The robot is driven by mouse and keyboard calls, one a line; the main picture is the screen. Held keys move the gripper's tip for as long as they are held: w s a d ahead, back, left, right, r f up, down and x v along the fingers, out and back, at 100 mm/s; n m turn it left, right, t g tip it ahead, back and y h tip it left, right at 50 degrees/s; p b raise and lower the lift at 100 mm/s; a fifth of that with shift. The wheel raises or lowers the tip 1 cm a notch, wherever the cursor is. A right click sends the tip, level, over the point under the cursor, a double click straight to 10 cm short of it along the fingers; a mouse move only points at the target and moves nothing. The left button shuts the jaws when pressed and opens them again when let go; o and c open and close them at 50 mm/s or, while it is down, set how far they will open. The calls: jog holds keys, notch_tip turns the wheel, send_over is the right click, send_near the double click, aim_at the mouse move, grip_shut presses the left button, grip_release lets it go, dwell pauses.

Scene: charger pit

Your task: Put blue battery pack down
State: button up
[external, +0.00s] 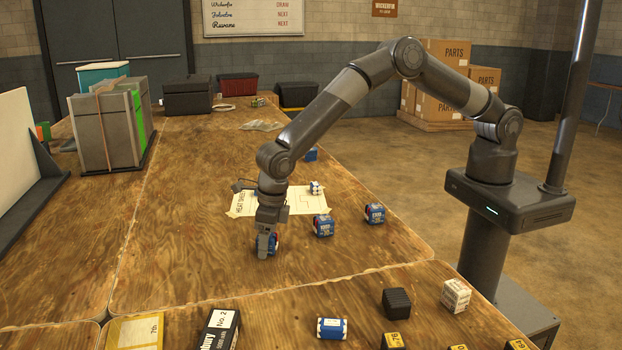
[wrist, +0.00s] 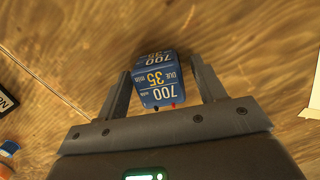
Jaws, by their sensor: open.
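The blue battery pack (wrist: 155,80), labelled 700 and 35, rests on the wooden table between the fingers of my gripper (wrist: 162,68) in the wrist view. The fingers are open, with a clear gap on the pack's right side and a narrower one on its left. In the external view my gripper (external: 267,246) points down at the table, and only part of the blue pack (external: 275,243) shows beside the finger.
Two more blue packs (external: 323,226) (external: 375,214) stand to the right, with another (external: 311,154) behind. A paper sheet (external: 240,203) lies just behind my gripper. The front table holds a blue-and-white pack (external: 331,328), a black block (external: 397,303) and boxes. Bare table lies to the left.

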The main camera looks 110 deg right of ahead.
aim_at(271, 239)
jog(key=s+d+r+m, duration=0.1)
jog(key=s+r+m, duration=0.25)
jog(key=r, duration=0.85)
jog(key=s+r+m, duration=0.2)
jog(key=s+r, duration=0.3)
jog(key=r, duration=0.7)
jog(key=s+d+r+m+t, duration=0.2)
jog(key=s+d+r+m, duration=0.1)
jog(key=s+r+m, duration=0.9)
jog(key=s+d+m+t, duration=0.1)
jog(key=s+m, duration=0.6)
jog(key=s, duration=0.7)
jog(key=s+d+f+m+t, duration=0.1)
jog(key=s+m, duration=0.6)
jog(key=s, duration=0.8)
jog(key=shift+s+d+f+y, duration=0.25)
jog(key=shift+d+y, duration=0.15)
jog(key=shift+d, duration=0.5)
jog(key=shift+o, duration=0.5)
